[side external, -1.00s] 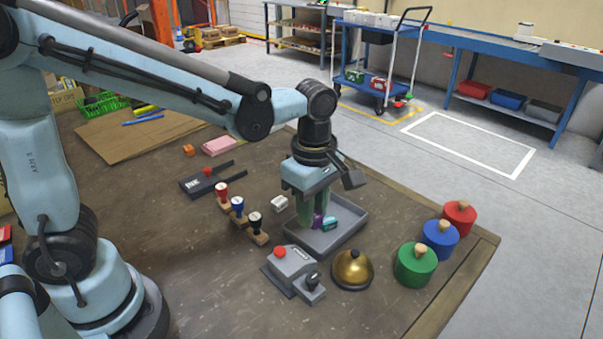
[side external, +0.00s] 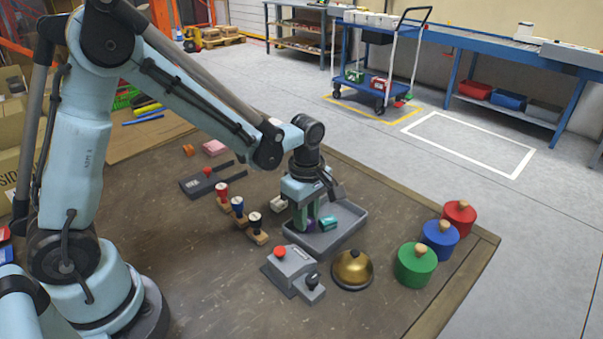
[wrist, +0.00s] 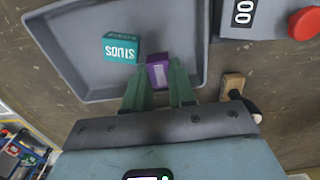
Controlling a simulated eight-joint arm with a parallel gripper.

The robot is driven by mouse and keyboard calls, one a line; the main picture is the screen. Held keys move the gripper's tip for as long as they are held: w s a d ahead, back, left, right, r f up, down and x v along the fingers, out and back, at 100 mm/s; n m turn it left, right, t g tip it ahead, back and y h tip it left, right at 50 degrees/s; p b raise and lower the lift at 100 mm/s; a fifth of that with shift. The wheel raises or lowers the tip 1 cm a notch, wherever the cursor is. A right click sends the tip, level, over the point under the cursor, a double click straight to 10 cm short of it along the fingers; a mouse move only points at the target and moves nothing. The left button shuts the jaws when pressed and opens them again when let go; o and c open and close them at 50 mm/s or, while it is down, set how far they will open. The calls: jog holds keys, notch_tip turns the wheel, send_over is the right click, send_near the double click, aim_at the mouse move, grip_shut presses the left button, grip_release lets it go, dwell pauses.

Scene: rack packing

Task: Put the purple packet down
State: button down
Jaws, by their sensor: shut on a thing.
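The purple packet (wrist: 158,73) is between the two green fingers of my gripper (wrist: 160,88) in the wrist view. My gripper is shut on it, over the grey tray (wrist: 80,92). In the side external view my gripper (side external: 307,222) is low at the tray (side external: 352,222), and the packet (side external: 311,226) shows only as a small purple patch by the fingers. I cannot tell whether the packet touches the tray floor. A teal packet marked STUDS (wrist: 121,48) lies in the tray beside the purple one, and it also shows in the side external view (side external: 328,223).
A grey device with a red button (side external: 280,252) and a brass bell (side external: 352,269) stand in front of the tray. Several stamps (side external: 238,207) stand to its left. Green (side external: 415,267), blue (side external: 440,240) and red (side external: 460,217) knobbed cylinders stand to the right.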

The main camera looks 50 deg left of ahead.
jog(key=shift+f, duration=0.1)
jog(key=c, duration=0.9)
grip_release()
jog(key=shift+c, duration=0.2)
notch_tip(320, 180, up, 12)
jog(key=s+a+m+t, duration=0.3)
jog(key=s+m+t, duration=0.4)
jog(key=m, duration=1.1)
jog(key=shift+s+r+m, duration=0.4)
jog(key=shift+s+r, duration=0.05)
jog(key=shift+s, duration=0.75)
jog(key=shift+a, duration=0.1)
